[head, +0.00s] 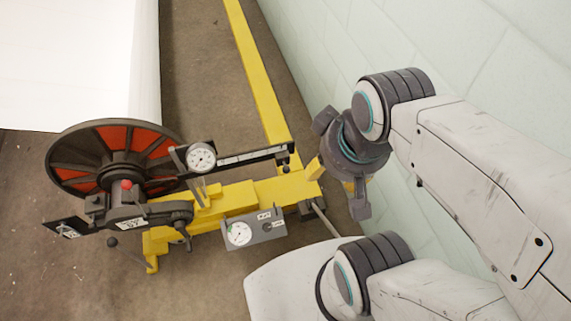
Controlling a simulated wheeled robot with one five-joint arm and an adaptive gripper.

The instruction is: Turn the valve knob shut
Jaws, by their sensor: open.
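A grey control box (255,234) with a round white gauge (238,233) is mounted on the front of the yellow machine frame. A small dark knob (267,227) sits on the box beside two small labels; it looks like the valve knob, but its turn position is too small to read. My gripper (338,168) is open, to the right of the box and above it in the picture, near the right end of the yellow frame. Its dark fingers are spread, and I see nothing between them. The gripper is apart from the knob.
A large wheel (115,160) with red panels stands at the left, with a red button (126,184) in front. A second gauge (201,157) sits on a dark bar. A pale wall (470,50) runs close along the right. A yellow floor beam (255,75) runs back.

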